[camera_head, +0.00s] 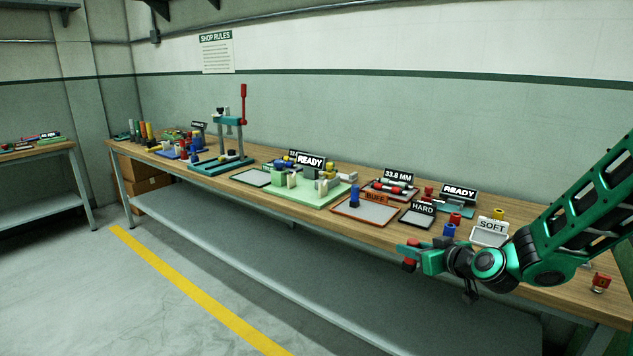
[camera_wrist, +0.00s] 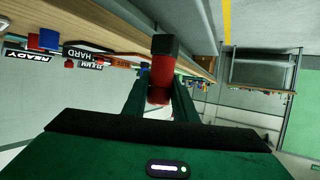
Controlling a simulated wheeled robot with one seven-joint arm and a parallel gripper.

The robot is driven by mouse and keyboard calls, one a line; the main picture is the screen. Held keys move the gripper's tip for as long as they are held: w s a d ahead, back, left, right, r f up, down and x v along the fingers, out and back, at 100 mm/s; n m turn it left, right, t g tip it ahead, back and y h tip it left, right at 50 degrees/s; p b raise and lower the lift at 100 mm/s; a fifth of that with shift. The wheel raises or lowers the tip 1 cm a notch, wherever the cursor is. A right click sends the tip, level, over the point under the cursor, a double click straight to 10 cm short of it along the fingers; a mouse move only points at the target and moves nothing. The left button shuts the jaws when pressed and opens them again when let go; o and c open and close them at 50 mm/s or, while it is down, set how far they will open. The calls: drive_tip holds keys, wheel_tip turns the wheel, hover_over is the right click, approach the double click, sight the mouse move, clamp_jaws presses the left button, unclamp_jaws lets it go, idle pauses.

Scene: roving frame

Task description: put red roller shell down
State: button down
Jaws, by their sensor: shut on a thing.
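The red roller shell (camera_wrist: 161,78) is a red cylinder with a dark end, held between the two green fingers of my gripper (camera_wrist: 160,100) in the wrist view. In the head view, my gripper (camera_head: 410,253) is shut on the shell (camera_head: 409,264), whose red ends show above and below the fingers. It is in the air in front of the bench's front edge, apart from the bench top as far as I can see. The fingers hide the shell's middle.
The long wooden bench (camera_head: 555,277) holds a HARD tray (camera_head: 417,218), a SOFT tray (camera_head: 489,237), an orange-rimmed BUFF tray (camera_head: 365,211) with a blue roller (camera_head: 354,196), and a green press (camera_head: 222,163) farther left. A small red-capped item (camera_head: 601,283) stands at right. The floor in front is clear.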

drive_tip(key=shift+m+h, duration=0.4)
drive_tip(key=shift+h, duration=0.1)
drive_tip(key=d+f, duration=0.1)
drive_tip(key=d, duration=0.1)
drive_tip(key=d+f, duration=0.1)
drive_tip(key=f, duration=0.1)
drive_tip(key=shift+s+d+f, duration=0.15)
drive_tip(key=shift+d+f, duration=0.1)
drive_tip(key=shift+d, duration=0.15)
